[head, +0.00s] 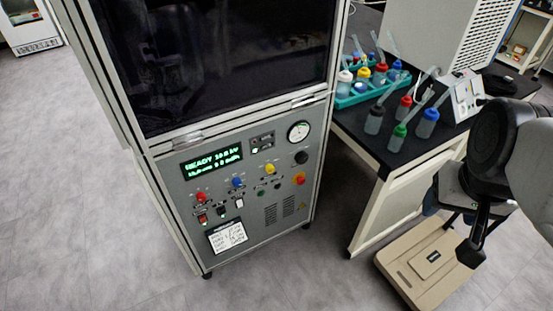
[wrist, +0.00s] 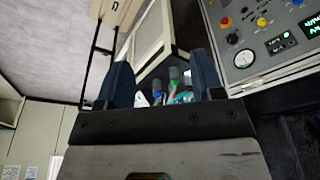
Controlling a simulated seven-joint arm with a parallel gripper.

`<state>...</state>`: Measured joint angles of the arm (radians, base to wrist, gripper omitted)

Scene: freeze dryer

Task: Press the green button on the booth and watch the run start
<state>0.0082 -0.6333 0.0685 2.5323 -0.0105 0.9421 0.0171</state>
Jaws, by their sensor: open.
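The booth (head: 160,170) is a tall grey cabinet with a dark window above a control panel (head: 245,235). Its green display (head: 212,161) reads READY. A small green button (head: 261,193) appears low in the middle of the panel, left of a yellow-and-red knob (head: 298,178). In the wrist view the panel (wrist: 285,15) shows tilted at the upper right, and I cannot single out the green button there. My gripper (wrist: 162,78) is open and empty, its two dark blue fingers apart. It is clear of the panel; in the head view my arm is at the right.
A black-topped bench (head: 425,150) stands right of the booth, with a teal rack (head: 350,101), several capped bottles and a white device (head: 466,95). A beige floor unit (head: 415,280) stands below my arm. The floor before the panel is clear.

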